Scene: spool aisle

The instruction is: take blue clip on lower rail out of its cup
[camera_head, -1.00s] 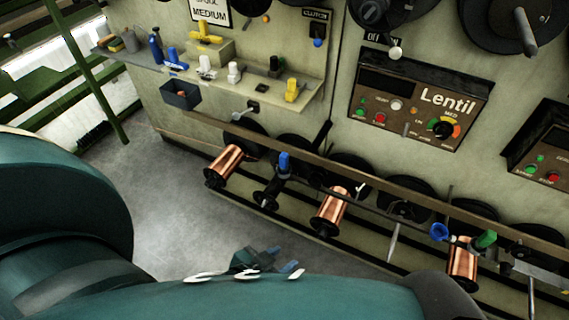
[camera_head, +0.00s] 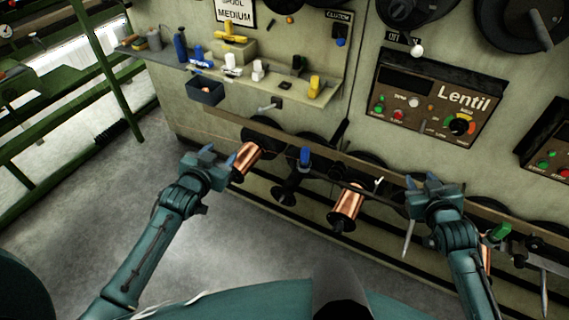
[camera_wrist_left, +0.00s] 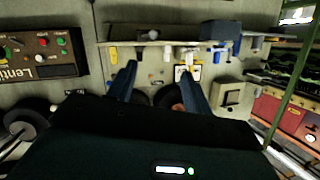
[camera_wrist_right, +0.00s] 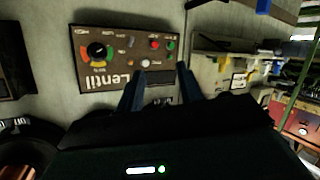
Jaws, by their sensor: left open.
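A blue clip (camera_head: 305,157) stands upright on the lower rail (camera_head: 335,148), between two copper spools; its cup cannot be made out clearly. My left gripper (camera_head: 220,158) is open and empty, left of this clip and beside the left copper spool (camera_head: 246,157). Its spread fingers also show in the left wrist view (camera_wrist_left: 160,82). My right gripper (camera_head: 433,183) is open and empty, in front of the rail's right part and right of the blue clip. Its fingers are apart in the right wrist view (camera_wrist_right: 160,88). The rail behind this gripper is hidden.
A copper spool (camera_head: 346,206) hangs below the rail. A green clip (camera_head: 501,231) sits to the right. A shelf (camera_head: 322,99) above carries yellow, white and blue pieces, with a dark bin (camera_head: 205,91) at its front. The floor (camera_head: 250,260) is clear.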

